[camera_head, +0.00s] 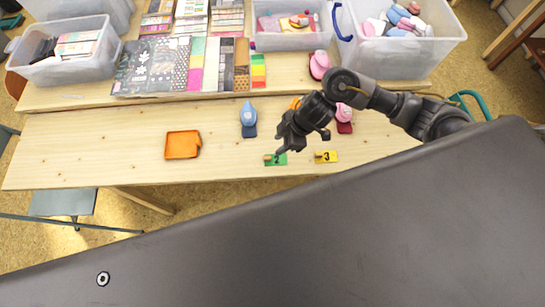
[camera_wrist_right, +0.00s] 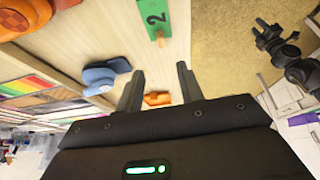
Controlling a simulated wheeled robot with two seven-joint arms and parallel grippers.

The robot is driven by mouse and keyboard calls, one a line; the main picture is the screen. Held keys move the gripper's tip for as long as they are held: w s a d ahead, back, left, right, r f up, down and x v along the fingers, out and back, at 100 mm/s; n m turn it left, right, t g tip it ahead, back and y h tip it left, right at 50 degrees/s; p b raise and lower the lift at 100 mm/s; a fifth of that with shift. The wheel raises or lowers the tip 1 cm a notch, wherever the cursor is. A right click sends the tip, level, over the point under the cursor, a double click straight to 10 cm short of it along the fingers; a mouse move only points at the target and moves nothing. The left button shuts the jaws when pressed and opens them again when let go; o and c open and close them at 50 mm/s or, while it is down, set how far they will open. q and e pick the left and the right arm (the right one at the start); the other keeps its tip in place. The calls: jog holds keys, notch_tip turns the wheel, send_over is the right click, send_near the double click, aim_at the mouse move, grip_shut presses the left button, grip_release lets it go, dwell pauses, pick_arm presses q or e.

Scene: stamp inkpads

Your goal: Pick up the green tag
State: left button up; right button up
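The green tag (camera_head: 270,160), with a small wooden peg on it, lies flat near the front edge of the table, left of the yellow tag (camera_head: 326,157). In the right wrist view the green tag (camera_wrist_right: 154,16) shows its number 2 at the top, beyond my fingertips. My right gripper (camera_head: 283,149) is just above and behind the green tag, partly covering it. Its fingers (camera_wrist_right: 159,78) are spread apart with nothing held between them. A black arm with a gripper-like end (camera_wrist_right: 268,36), likely my left, shows at the upper right of the wrist view; its opening is unclear.
A blue stamp (camera_head: 248,116) and an orange pad (camera_head: 182,146) stand left of my right gripper. A pink stamp (camera_head: 344,113) is at its right. Pattern sheets (camera_head: 190,66) and plastic bins (camera_head: 400,50) fill the back. The table's front left is clear.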

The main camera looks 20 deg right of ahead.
jog(key=d, duration=0.2)
send_over(270, 157)
jog(key=d, duration=0.3)
jog(key=shift+h, duration=0.3)
jog(key=f, duration=0.5)
jog(key=shift+s+a+b, duration=0.1)
jog(key=shift+s+b, duration=0.1)
jog(key=shift+b, duration=0.15)
jog(key=shift+a+x, duration=0.1)
jog(key=shift+x, duration=1.25)
jog(key=shift+a+x, duration=0.15)
jog(key=shift+x, duration=1.15)
jog(key=shift+s, duration=0.15)
grip_shut()
